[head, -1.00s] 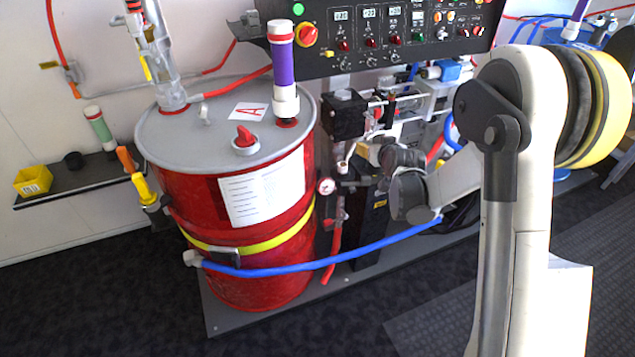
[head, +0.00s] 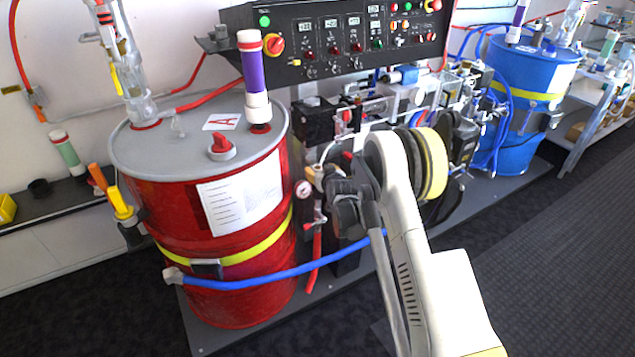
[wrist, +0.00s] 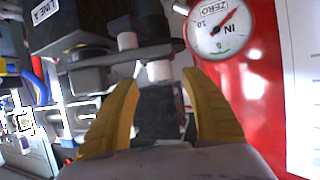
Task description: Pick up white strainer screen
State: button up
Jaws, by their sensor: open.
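A small white cylinder (wrist: 159,70), which looks like the white strainer screen, shows in the wrist view just beyond my fingertips, below a dark grey fitting. My gripper (wrist: 160,80) is open, with one yellow finger on each side of a dark block (wrist: 160,112). I cannot tell whether either finger touches that block. In the head view my gripper is mostly hidden behind my wrist, close to the pump fittings right of the red drum. A small white part (head: 319,172) shows there beside the fittings; I cannot tell if it is the same cylinder.
The red drum (head: 165,215) stands close on the left, with a pressure gauge (wrist: 222,28) in front of it. The control panel (head: 350,45) is above. A blue drum (head: 525,70) stands far right; the floor at right is clear.

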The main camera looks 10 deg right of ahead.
aim_at(318, 169)
jog(key=b+x, duration=0.1)
jog(key=x, duration=0.2)
jog(key=shift+f, duration=0.1)
grip_shut()
